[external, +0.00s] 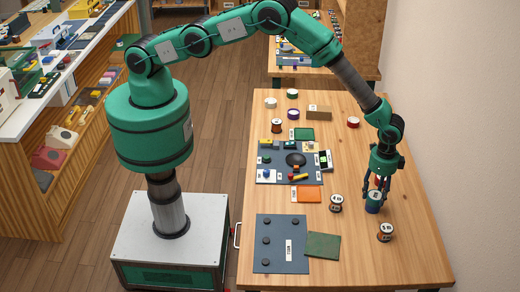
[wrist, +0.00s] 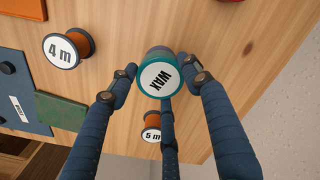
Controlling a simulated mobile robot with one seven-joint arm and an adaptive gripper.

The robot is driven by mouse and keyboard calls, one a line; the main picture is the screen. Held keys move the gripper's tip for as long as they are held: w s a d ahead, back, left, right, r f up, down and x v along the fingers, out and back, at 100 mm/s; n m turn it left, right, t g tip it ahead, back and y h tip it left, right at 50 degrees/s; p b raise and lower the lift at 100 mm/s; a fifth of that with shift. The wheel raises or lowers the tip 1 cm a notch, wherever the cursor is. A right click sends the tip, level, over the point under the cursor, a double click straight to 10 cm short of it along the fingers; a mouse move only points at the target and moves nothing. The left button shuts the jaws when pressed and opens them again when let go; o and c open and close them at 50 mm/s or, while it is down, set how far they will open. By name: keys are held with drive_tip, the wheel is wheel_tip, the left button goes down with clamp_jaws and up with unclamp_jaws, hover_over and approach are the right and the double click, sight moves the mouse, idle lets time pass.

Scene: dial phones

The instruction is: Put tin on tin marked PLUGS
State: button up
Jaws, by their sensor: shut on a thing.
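My gripper (external: 376,192) is shut on a teal tin (external: 373,197) whose white lid reads WAX in the wrist view (wrist: 162,79). The tin is upright, at the right part of the wooden table. A dark blue band (external: 372,209) shows directly beneath it in the external view; it looks like another tin under the held one, but I cannot tell whether they touch. No label reading PLUGS is legible in either view. Other tins stand at the far end: a white-lidded one (external: 270,102), a green one (external: 292,93), a purple one (external: 293,114) and a red one (external: 352,122).
A spool marked 4 m (wrist: 68,48) and a spool marked 5 m (wrist: 151,134) stand close to my gripper. A dark panel (external: 268,235) and a green sheet (external: 322,246) lie at the near left. A wall borders the table's right side.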

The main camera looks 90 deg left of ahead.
sight(376, 195)
drive_tip(key=o, duration=1.2)
drive_tip(key=shift+r, duration=0.15)
wheel_tip(376, 195, up, 12)
idle(0.5)
